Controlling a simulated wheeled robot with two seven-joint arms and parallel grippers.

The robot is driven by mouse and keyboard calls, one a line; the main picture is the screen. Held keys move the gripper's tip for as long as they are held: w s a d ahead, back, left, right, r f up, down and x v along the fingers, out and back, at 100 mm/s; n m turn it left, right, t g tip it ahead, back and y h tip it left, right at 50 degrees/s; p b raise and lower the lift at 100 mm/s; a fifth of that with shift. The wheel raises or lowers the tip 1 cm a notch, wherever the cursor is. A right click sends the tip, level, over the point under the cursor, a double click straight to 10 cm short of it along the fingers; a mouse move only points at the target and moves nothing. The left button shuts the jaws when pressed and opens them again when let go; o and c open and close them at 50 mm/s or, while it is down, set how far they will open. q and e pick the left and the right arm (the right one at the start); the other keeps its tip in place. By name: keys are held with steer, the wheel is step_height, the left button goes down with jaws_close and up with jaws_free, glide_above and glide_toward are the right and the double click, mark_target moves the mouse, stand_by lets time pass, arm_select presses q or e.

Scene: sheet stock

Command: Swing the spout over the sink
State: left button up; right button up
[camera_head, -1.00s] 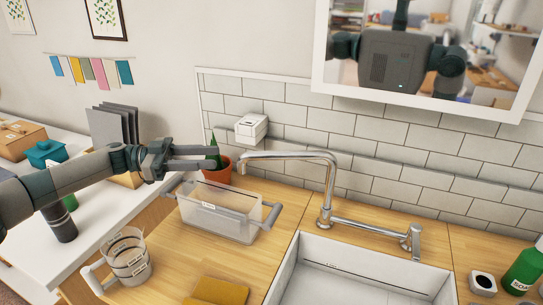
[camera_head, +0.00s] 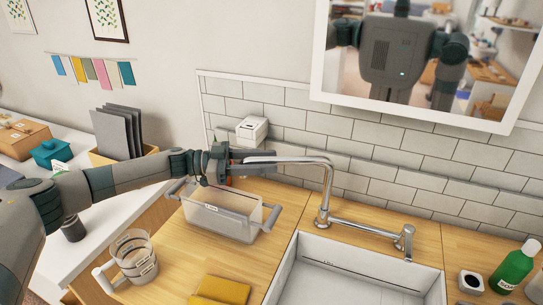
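The chrome spout (camera_head: 300,160) rises from the faucet base behind the sink. Its long arm points left, over the worktop and the clear bin rather than over the sink. The white sink (camera_head: 330,278) lies at the lower right of the spout. My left gripper (camera_head: 243,162) is at the spout's free left end, its fingers reaching right alongside it. The spout's tip is hidden behind or between the fingers. I cannot tell whether they touch or grip it. My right gripper is not in view.
A clear bin (camera_head: 222,222) with grey handles stands below my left gripper. A glass measuring jug (camera_head: 134,256) and yellow cloth (camera_head: 220,290) lie in front. A faucet lever (camera_head: 405,238) sits right of the spout. A green soap bottle (camera_head: 513,268) stands far right.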

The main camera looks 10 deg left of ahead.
arm_select(q)
steer(key=shift+x, duration=0.95)
steer(key=shift+c, duration=0.7)
jaws_close()
steer(key=shift+s+d, duration=0.1)
